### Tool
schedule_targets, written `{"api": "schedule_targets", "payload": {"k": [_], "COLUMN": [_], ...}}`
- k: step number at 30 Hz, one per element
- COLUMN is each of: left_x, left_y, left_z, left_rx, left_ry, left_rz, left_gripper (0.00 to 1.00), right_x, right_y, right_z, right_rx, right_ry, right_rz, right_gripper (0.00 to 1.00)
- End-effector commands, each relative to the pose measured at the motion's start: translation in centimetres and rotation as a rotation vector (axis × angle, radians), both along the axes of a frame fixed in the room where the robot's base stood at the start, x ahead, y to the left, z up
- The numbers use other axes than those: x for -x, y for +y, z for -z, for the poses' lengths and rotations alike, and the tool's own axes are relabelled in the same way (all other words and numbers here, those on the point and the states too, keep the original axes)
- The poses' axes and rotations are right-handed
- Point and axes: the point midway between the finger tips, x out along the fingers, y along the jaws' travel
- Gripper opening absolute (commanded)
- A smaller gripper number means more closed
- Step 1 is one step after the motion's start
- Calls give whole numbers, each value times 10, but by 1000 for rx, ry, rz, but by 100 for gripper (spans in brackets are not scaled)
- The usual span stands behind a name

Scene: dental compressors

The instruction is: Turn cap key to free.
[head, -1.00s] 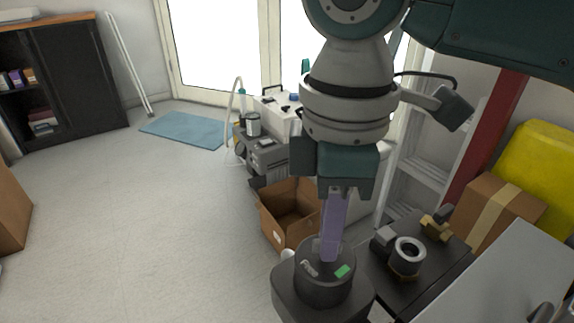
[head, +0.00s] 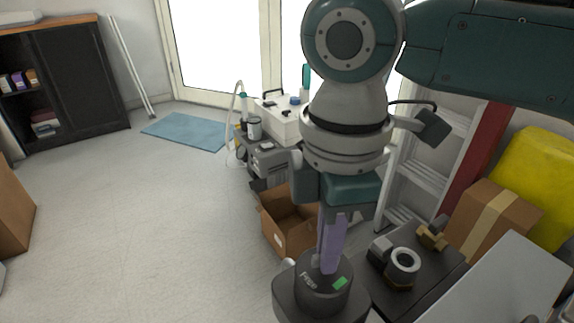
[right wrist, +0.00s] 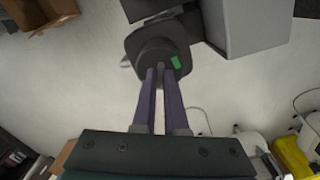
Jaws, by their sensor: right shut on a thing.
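A round dark cap (head: 322,292) stands upright on a wider dark body at the bottom centre of the head view. Its top carries a green mark (head: 340,283) and a pale marking (head: 308,281) whose text is too small to read. My right gripper (head: 325,264) points down at the cap, its purple fingers shut on the small key at the cap's centre; the fingers mostly hide the key. In the right wrist view, the fingertips (right wrist: 160,68) meet at the cap (right wrist: 153,48), beside the green mark. My left gripper is not in view.
A dark unit with a round ring fitting (head: 403,262) and a brass fitting (head: 432,237) stands just right of the cap. An open cardboard box (head: 277,236) lies behind it. A ladder (head: 425,165) and a yellow object (head: 545,180) are at right.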

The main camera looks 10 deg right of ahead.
Motion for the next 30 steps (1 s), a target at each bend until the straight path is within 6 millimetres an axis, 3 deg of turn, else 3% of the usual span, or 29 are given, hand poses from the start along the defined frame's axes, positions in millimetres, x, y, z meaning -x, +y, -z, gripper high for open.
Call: {"api": "schedule_targets", "payload": {"k": [3, 12, 21, 30], "left_x": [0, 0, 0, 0], "left_y": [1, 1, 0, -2], "left_z": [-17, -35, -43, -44], "left_rx": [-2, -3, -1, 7], "left_ry": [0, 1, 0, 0], "left_rz": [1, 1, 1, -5], "left_gripper": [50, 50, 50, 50], "right_x": [1, 0, 0, 0], "right_y": [0, 0, 1, 0], "right_z": [-5, -3, -1, 0], "right_rx": [1, -1, -1, -1], "right_ry": [2, 0, 0, 0], "right_rz": [-95, -337, -503, -534], "right_gripper": [0, 0, 0, 0]}}
